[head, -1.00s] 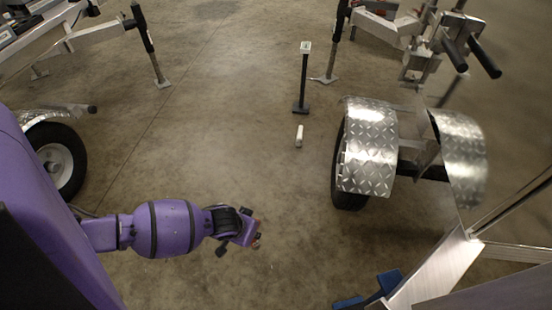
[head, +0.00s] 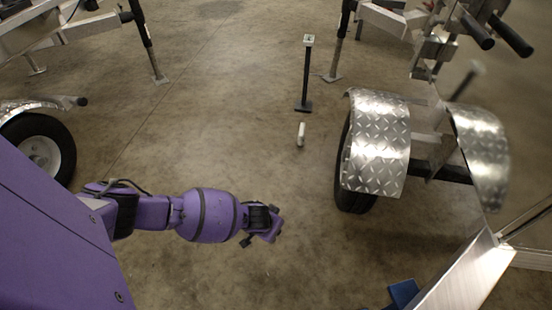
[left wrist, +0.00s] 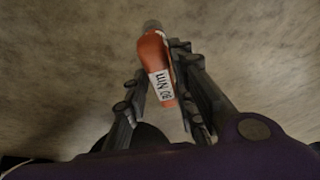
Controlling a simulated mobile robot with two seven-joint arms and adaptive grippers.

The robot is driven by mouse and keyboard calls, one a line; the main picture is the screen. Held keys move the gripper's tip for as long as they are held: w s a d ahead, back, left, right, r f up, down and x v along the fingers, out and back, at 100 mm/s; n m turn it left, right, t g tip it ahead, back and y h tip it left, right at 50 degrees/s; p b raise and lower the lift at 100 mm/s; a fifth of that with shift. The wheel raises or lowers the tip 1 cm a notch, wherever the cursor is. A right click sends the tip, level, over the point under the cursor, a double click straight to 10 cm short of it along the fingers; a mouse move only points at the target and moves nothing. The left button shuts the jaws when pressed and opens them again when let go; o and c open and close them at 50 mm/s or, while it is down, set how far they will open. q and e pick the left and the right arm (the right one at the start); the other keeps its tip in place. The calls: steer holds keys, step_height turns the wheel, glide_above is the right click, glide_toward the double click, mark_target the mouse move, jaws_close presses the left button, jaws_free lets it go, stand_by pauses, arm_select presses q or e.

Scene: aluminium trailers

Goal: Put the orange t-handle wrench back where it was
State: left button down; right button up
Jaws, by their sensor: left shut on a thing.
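The orange t-handle wrench (left wrist: 154,55) shows in the left wrist view, with a white label reading "30 Nm" on its side. My left gripper (left wrist: 163,100) is shut on it, with dark fingers on both sides. Concrete floor shows beyond it. In the head view my left gripper (head: 268,230) is at the end of the purple arm, above the floor and left of the trailer wheel; the wrench cannot be made out there. My right gripper is not in view.
A trailer with diamond-plate fenders (head: 376,140) stands at the right. A black post (head: 305,75) stands on the floor with a small white object (head: 301,134) in front. Another trailer's wheel (head: 40,150) is at the left. A blue object (head: 403,292) lies at bottom right.

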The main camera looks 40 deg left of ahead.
arm_select(q)
steer(key=shift+w+f, duration=0.2)
steer(key=shift+w, duration=0.05)
steer(key=f+b, duration=0.1)
steer(key=f, duration=0.1)
steer(key=f+b, duration=0.1)
steer(key=shift+w+d+f, duration=0.15)
steer(key=shift+w+f, duration=0.05)
steer(key=shift+f, duration=0.15)
steer(key=shift+r, duration=0.1)
steer(key=c, duration=1.5)
jaws_free()
steer(key=shift+c, duration=0.2)
steer(key=shift+o, duration=0.4)
